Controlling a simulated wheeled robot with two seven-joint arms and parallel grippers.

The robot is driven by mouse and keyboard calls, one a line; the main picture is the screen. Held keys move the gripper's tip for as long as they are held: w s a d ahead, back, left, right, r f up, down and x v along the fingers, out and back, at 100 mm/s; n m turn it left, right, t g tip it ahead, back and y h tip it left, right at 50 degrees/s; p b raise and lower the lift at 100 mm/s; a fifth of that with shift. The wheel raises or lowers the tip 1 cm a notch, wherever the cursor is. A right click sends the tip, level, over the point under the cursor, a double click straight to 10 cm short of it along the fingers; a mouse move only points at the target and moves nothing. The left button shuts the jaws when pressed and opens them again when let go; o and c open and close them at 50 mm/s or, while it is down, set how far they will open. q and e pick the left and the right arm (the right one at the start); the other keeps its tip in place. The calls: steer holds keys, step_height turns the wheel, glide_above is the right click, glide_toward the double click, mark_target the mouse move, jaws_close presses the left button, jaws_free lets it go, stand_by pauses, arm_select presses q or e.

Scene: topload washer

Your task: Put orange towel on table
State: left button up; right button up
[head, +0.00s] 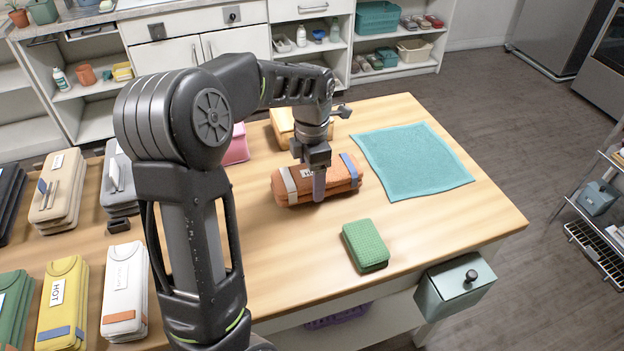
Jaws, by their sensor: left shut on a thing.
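The orange towel (341,180) is a folded bundle with a white label, a pale band and a blue band. It is at the middle of the wooden table (292,262). My left gripper (318,188) points down over it and is shut on it, with a finger against its near side. Whether the towel rests on the table or is held just above it is hard to tell. My right gripper is not in view.
A teal cloth (412,160) lies flat to the right, and a green sponge-like block (365,245) lies in front. A yellowish bundle (285,125) and a pink item (237,148) are behind. Several folded towels, including a yellow one (62,295), fill the left side.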

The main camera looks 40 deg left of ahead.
arm_select(q)
steer(key=shift+f, duration=0.55)
steer(key=shift+f, duration=0.1)
steer(key=o, duration=1.4)
steer(key=shift+o, duration=0.2)
step_height(320, 180, up, 12)
steer(key=shift+r+b, duration=0.1)
steer(key=shift+b, duration=0.2)
